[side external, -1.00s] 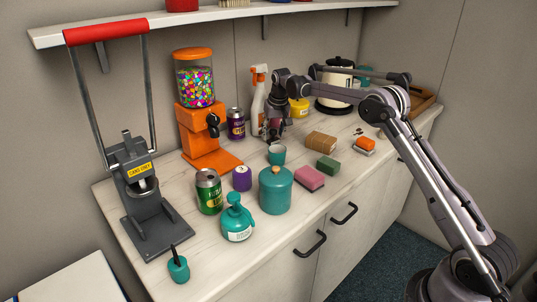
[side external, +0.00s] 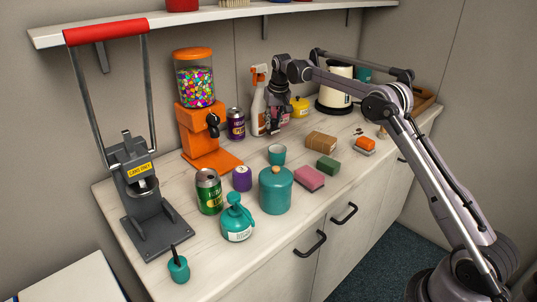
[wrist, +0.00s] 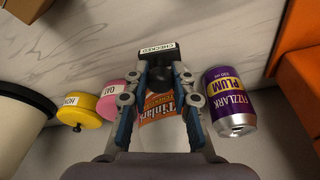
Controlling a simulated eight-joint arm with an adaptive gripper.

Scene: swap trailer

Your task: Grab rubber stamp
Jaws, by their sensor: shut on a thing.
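The rubber stamp (wrist: 157,50) is a dark block with a white label reading "CHECKED" in the wrist view. My gripper (wrist: 157,68) is shut on it, with the stamp between the fingertips. In the side view my gripper (side external: 273,126) points down near the back of the counter, close to the spray bottle. The stamp is too small and dark to make out there.
A purple can (wrist: 230,100) stands to one side of my gripper, and a pink jar (wrist: 117,103) and yellow jar (wrist: 88,111) to the other. The spray bottle (side external: 258,108) and orange candy dispenser (side external: 200,120) stand nearby.

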